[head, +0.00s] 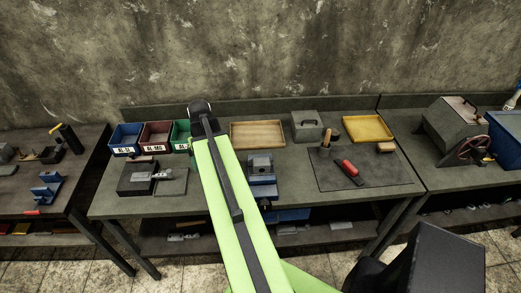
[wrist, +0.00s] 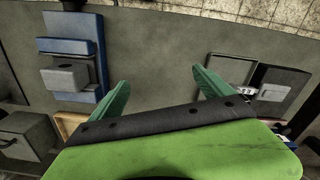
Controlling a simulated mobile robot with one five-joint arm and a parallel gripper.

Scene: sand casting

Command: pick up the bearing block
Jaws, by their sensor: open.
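A grey block (wrist: 68,77) sits in a blue fixture (wrist: 86,46) at the left of the wrist view; it looks like the bearing block, but I cannot be sure. In the head view the grey block (head: 260,160) is on the blue fixture (head: 262,191), just right of my arm. My gripper (wrist: 162,78) is open, with bare bench between its two green fingers. It is above the bench, apart from the block, which lies outside the left finger.
Blue (head: 125,140), red (head: 156,137) and green bins stand at the back left. A dark box (head: 136,178) with a grey piece lies in front of them. A wooden tray (head: 258,136), a grey toolbox (head: 307,126) and a yellow tray (head: 367,129) line the back. A dark mat (head: 385,172) holds tools.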

